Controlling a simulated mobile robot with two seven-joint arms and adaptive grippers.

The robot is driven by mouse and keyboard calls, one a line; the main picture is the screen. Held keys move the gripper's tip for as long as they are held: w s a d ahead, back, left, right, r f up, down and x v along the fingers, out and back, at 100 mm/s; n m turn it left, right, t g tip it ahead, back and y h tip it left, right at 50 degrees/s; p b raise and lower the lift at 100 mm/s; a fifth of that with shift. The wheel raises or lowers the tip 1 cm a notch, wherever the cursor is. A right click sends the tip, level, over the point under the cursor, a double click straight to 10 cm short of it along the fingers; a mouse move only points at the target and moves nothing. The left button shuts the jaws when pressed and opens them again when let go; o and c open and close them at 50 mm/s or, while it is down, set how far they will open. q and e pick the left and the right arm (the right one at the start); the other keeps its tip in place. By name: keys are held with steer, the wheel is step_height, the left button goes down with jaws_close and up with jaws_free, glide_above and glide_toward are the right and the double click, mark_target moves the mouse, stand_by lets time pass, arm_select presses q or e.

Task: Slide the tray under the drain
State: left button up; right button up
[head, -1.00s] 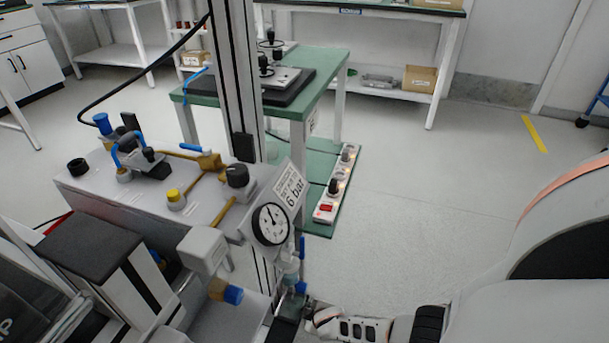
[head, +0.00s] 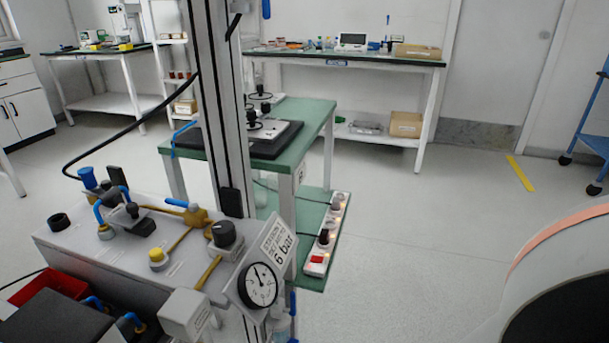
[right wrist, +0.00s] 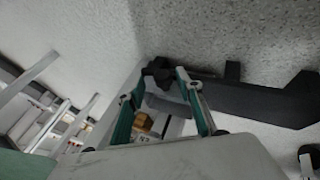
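In the head view the drain area is the narrow part with a clear bowl (head: 281,325) and a blue lever, below the pressure gauge (head: 257,285). Its lower end is cut off by the frame edge. I cannot make out a tray under it. My right gripper (right wrist: 160,82) shows in the right wrist view as two teal-edged fingers standing apart, with background visible between them. I see nothing clearly held. A dark angular shape lies beyond the tips on the right; I cannot tell what it is. Neither gripper shows in the head view.
The grey valve unit (head: 120,235) and a vertical metal post fill the near left. A red bin (head: 45,287) sits at lower left. A green table (head: 318,112) and a lit power strip (head: 325,235) stand behind.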

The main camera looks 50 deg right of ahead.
steer(key=v, duration=1.2)
stand_by(0.3)
stand_by(0.5)
